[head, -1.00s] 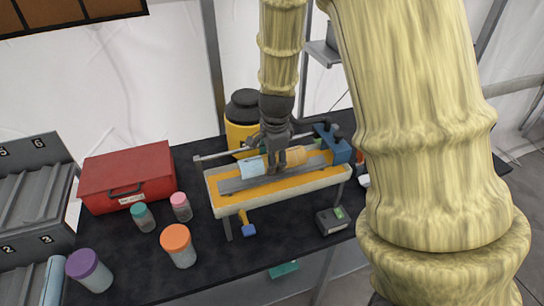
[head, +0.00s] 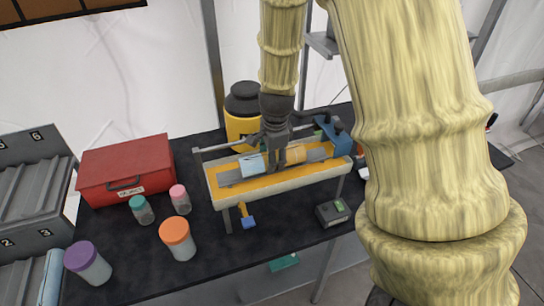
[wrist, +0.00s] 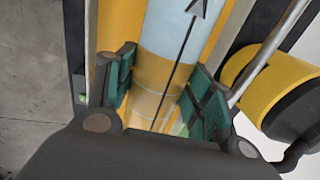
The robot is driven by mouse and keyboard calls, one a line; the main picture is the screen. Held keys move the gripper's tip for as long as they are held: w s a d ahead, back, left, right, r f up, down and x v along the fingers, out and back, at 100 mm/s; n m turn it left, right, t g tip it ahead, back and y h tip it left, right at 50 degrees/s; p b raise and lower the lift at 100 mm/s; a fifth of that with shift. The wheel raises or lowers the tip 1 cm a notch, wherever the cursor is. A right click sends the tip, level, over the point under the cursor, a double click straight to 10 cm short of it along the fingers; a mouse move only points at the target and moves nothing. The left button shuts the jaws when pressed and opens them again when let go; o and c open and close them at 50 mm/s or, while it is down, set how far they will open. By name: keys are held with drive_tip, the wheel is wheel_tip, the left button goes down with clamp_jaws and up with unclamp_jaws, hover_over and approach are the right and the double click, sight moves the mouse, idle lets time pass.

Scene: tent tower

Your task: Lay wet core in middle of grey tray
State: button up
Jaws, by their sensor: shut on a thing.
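The core is a cylinder with a light blue part (head: 252,166) and a tan part (head: 296,153). My gripper (head: 278,162) is shut around its middle from above. In the wrist view the green-padded fingers (wrist: 165,95) are on both sides of the tan part (wrist: 160,75), and a black arrow runs along the core. The grey tray (head: 229,178) is a long strip on the orange top of a pale stand. The core lies lengthwise over the tray's middle. I cannot tell whether it touches the tray. My fingers partly hide the core's middle.
A blue clamp (head: 334,138) is at the stand's right end, and a rail runs behind it. A yellow jar (head: 240,130) stands behind. A red case (head: 126,172), several lidded jars and grey racks (head: 30,180) are left. A small dark box (head: 332,213) sits in front.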

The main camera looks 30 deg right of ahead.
drive_tip(key=shift+f, duration=0.25)
idle(0.6)
drive_tip(key=o, duration=1.5)
wheel_tip(320, 180, up, 12)
drive_tip(key=s, duration=0.2)
drive_tip(key=shift+a, duration=0.2)
drive_tip(key=shift+f, duration=0.1)
